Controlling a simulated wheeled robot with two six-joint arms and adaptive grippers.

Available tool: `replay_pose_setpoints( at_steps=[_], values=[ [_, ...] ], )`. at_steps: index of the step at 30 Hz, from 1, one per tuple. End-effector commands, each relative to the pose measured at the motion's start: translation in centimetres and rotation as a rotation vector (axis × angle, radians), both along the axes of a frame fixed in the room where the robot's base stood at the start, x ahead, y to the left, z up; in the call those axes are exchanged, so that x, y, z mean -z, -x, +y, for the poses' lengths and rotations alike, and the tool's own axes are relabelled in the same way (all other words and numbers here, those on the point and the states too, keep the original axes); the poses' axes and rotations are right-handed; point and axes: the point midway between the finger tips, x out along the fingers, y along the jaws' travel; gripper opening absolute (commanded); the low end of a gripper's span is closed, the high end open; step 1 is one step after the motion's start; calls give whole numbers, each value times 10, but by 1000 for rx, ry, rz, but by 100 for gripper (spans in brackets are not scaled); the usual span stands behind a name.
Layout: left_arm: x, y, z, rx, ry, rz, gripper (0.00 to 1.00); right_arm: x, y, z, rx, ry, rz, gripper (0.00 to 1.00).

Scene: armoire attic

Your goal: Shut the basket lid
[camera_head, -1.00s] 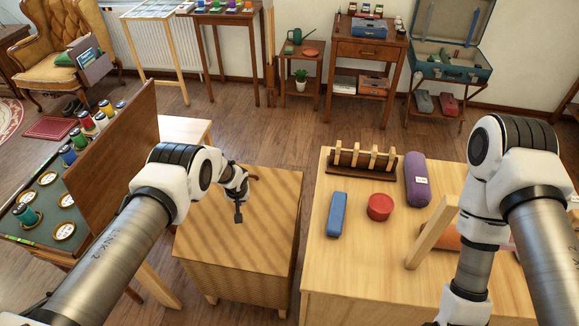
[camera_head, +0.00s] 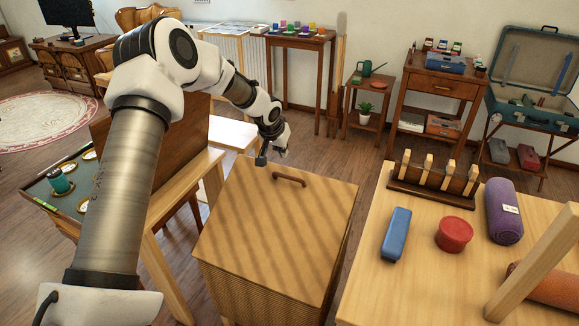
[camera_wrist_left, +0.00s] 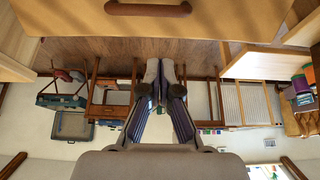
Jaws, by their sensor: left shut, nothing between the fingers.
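The basket (camera_head: 270,285) is a box with ribbed sides, standing left of the wooden table. Its striped wooden lid (camera_head: 285,225) lies flat over the top, with a brown bar handle (camera_head: 289,180) near the far edge. Any small gap under the lid is too fine to tell. My left gripper (camera_head: 262,160) is shut and empty, by the lid's far left corner, left of the handle and apart from it. In the left wrist view its closed fingers (camera_wrist_left: 163,68) show below the lid edge (camera_wrist_left: 220,22) and handle (camera_wrist_left: 148,9). My right gripper is out of view.
The table (camera_head: 385,290) at right holds a blue case (camera_head: 396,234), a red tin (camera_head: 454,234), a purple roll (camera_head: 504,211) and a pegged rack (camera_head: 432,185). A green display case (camera_head: 75,190) stands at left. Floor is clear behind the basket.

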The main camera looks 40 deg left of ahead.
Motion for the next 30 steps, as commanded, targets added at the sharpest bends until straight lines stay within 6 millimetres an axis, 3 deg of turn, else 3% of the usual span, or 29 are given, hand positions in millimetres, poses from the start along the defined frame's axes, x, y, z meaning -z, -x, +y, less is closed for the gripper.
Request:
replay_pose_setpoints(
  at_steps=[6, 12, 30],
  values=[
    [45, -22, 6, 0, -2, 2, 0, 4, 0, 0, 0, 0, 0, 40],
    [74, -37, 9, 0, -2, 1, 0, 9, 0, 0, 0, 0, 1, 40],
    [87, -45, 4, 2, -1, 1, 0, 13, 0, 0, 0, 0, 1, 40]
  ],
)
